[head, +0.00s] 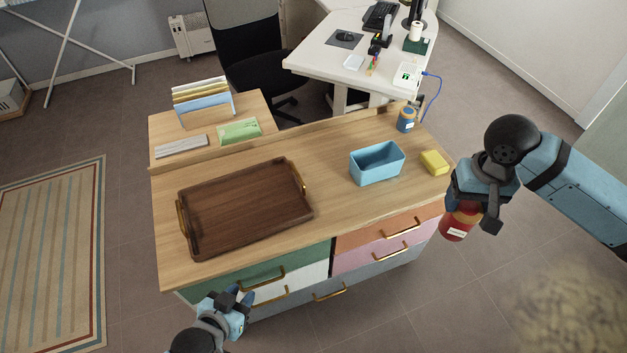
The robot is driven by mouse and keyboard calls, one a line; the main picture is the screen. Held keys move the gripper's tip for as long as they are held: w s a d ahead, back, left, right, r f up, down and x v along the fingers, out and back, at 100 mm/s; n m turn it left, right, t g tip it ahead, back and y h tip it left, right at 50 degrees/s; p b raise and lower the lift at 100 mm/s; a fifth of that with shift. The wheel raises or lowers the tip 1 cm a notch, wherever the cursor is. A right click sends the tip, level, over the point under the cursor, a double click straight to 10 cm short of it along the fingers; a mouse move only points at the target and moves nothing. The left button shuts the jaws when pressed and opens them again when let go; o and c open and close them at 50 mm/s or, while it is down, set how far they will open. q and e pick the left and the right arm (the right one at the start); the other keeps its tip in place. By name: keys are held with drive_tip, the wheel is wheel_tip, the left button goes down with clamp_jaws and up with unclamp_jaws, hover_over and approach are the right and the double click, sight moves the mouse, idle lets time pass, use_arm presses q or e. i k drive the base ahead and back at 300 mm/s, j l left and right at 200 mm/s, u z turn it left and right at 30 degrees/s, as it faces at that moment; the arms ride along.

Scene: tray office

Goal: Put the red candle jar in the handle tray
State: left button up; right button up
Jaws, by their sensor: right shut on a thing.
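The red candle jar (456,225) has a white label and hangs in my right gripper (474,203), which is shut on it. The jar is at the right front corner of the cabinet top, seen just off its edge; its upper part is hidden by the gripper. The handle tray (243,204) is dark brown wood with brass handles at its two ends. It lies empty on the left part of the cabinet top. My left gripper (238,298) is low at the front, before the drawers, apart from the tray. Its fingers are too small to tell open or shut.
On the cabinet top (330,205) stand an empty blue bin (377,164), a yellow block (434,162) and a blue jar (406,119). A file rack (204,103) stands behind. The wood between tray and bin is clear. Brass drawer handles (262,279) stick out in front.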

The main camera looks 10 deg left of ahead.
sight(238, 217)
drive_tip(key=j+u, duration=0.1)
drive_tip(key=u, duration=0.25)
drive_tip(key=j+u, duration=0.1)
drive_tip(key=u, duration=0.25)
drive_tip(key=i+u, duration=0.1)
drive_tip(key=u, duration=0.25)
drive_tip(key=i+j, duration=0.2)
drive_tip(key=j, duration=0.15)
drive_tip(key=i+j, duration=0.2)
drive_tip(key=j, duration=0.15)
